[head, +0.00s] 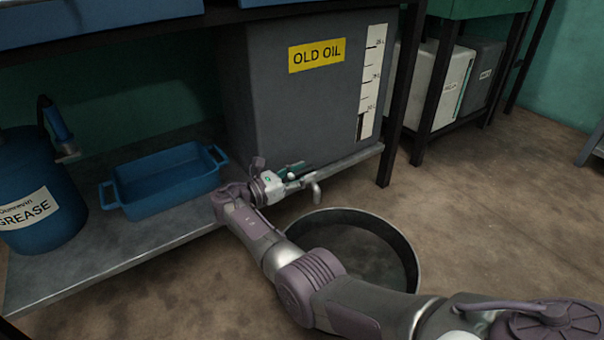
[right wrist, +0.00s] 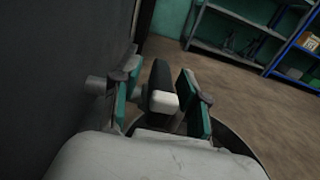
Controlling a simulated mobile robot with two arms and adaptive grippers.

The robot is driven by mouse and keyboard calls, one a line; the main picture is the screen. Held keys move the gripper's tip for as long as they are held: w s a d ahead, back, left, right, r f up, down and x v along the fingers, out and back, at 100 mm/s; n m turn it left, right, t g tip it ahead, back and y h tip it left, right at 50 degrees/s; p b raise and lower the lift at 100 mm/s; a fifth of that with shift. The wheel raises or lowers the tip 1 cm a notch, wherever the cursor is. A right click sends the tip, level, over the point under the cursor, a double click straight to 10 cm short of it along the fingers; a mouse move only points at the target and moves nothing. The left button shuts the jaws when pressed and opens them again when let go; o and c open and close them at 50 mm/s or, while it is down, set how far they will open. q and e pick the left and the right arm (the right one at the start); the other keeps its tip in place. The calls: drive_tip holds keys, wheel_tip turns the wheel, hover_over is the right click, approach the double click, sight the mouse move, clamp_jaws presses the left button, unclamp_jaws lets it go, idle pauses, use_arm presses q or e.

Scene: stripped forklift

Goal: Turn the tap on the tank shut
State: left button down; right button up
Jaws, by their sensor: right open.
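The grey tank (head: 300,95) with a yellow OLD OIL label stands on a low metal shelf. The tap's grey spout (head: 315,189) shows at the tank's lower front, just beyond my right gripper (head: 297,176). In the right wrist view the tap's dark lever with a pale end (right wrist: 162,98) lies between the two teal fingers of my right gripper (right wrist: 158,104). The fingers are open, one on each side of the lever, and I cannot tell whether either touches it. A grey stub (right wrist: 97,85) shows beside the left finger. My left gripper is not in view.
A round dark drain pan (head: 405,250) stands on the floor below the tap, partly hidden by my arm. A blue tray (head: 165,185) and a blue grease drum (head: 35,195) are on the shelf at left. A black post (head: 400,95) stands right of the tank. Floor at right is clear.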

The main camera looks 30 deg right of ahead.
sight(289, 179)
drive_tip(key=shift+a, duration=0.1)
drive_tip(key=a, duration=0.7)
drive_tip(key=shift+s+a, duration=0.15)
drive_tip(key=shift+s, duration=0.1)
